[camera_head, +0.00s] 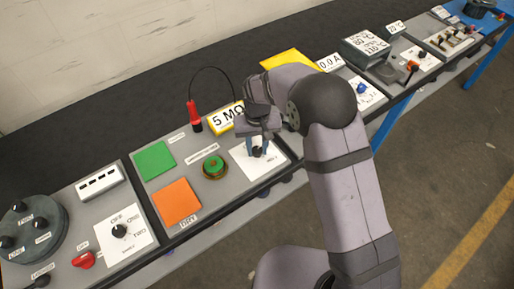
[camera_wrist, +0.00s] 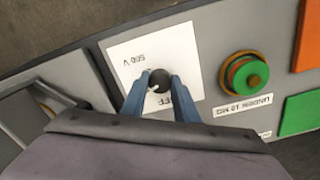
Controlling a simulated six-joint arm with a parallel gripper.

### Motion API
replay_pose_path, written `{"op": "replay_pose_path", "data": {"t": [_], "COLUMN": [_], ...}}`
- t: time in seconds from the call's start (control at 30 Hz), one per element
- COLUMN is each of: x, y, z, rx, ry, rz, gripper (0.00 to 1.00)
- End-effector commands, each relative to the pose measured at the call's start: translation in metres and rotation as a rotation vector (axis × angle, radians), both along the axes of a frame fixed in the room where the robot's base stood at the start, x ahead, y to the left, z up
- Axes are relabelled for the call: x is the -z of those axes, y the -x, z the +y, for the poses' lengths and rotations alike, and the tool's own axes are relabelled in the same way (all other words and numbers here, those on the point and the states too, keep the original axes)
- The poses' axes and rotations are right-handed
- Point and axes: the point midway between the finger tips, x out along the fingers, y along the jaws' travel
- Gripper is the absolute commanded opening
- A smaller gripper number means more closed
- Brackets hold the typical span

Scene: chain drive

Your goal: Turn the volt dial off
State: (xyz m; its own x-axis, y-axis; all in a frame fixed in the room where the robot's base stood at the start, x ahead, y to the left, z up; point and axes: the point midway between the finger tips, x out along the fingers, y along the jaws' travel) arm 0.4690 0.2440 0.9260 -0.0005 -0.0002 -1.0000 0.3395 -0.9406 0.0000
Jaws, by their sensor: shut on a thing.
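The volt dial (camera_wrist: 158,83) is a small black knob on a white square plate (camera_wrist: 190,48), with "500 V" and a partly covered "OFF" printed around it in the wrist view. My gripper (camera_wrist: 158,88) has its blue fingers on both sides of the knob and is shut on it. In the head view my gripper (camera_head: 258,146) reaches down onto the white plate (camera_head: 242,158), and the dial (camera_head: 258,152) shows between the fingers. A small white mark shows on the knob's lower left in the wrist view. The fingers cover part of the plate's print.
A green button (camera_head: 213,166) on a brass-coloured base stands left of the dial plate, with green (camera_head: 155,160) and orange (camera_head: 177,203) squares beyond. A red probe (camera_head: 194,116) on a black cable and a yellow "5 MΩ" sign (camera_head: 226,117) stand behind.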

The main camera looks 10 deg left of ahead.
Motion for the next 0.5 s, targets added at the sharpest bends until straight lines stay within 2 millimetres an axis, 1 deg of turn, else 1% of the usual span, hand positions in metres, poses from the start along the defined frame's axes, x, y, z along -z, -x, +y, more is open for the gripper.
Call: {"op": "replay_pose_path", "data": {"t": [0.5], "x": [-0.0006], "y": [-0.0007], "z": [-0.0002], "rx": [-0.489], "ry": [-0.001], "rz": [-0.001], "gripper": [0.05]}}
